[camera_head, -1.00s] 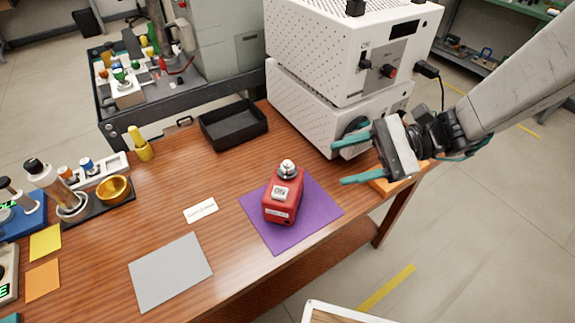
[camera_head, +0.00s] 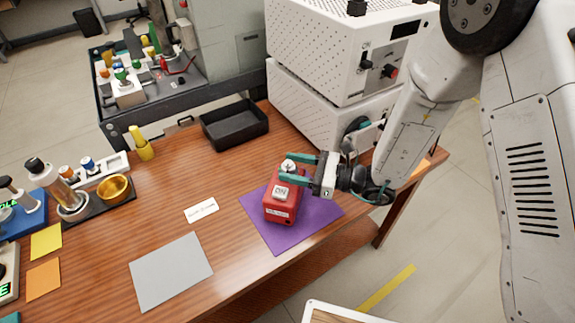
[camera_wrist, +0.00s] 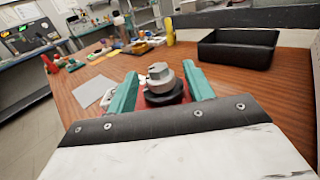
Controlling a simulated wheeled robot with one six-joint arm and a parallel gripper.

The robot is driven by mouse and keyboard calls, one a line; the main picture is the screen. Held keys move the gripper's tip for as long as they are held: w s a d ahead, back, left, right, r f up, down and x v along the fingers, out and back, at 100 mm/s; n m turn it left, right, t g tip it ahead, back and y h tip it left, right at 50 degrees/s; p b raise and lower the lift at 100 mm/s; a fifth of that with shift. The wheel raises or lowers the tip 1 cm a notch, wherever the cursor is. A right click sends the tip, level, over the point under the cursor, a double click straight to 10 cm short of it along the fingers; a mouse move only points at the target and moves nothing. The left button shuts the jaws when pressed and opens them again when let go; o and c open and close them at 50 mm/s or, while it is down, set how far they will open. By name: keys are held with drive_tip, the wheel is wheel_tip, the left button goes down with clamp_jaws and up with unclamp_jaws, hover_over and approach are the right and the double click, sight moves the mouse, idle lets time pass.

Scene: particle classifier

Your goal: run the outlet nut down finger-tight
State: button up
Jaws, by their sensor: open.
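A red block-shaped device (camera_head: 281,207) with a pale label stands upright on a purple mat (camera_head: 258,229). A silver round fitting, which looks like the outlet nut (camera_head: 288,165), sits on its top. In the wrist view the nut (camera_wrist: 159,75) shows as a stepped grey cylinder above a dark ring. My gripper (camera_head: 286,169) is open, with its teal fingers reaching in from the right at the height of the nut. In the wrist view the fingers (camera_wrist: 159,69) stand on either side of it. Whether either finger touches it I cannot tell.
Two stacked white instruments (camera_head: 318,110) stand behind and to the right. A black tray (camera_head: 236,137) lies at the back. A grey sheet (camera_head: 170,272) and a white label card (camera_head: 201,210) lie flat to the left. A brass bowl (camera_head: 115,188) stands farther left.

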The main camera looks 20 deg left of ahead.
sight(295, 168)
drive_tip(key=shift+a, duration=0.85)
drive_tip(key=c, duration=1)
drive_tip(key=shift+o, duration=0.2)
drive_tip(key=shift+m+t, duration=0.8)
drive_tip(key=shift+t, duration=0.4)
drive_tip(key=o, duration=1)
drive_tip(key=shift+c, duration=0.2)
drive_tip(key=shift+s+d, duration=0.25)
drive_tip(key=shift+d, duration=1.7)
drive_tip(key=shift+s+d, duration=0.2)
drive_tip(key=shift+d, duration=1.75)
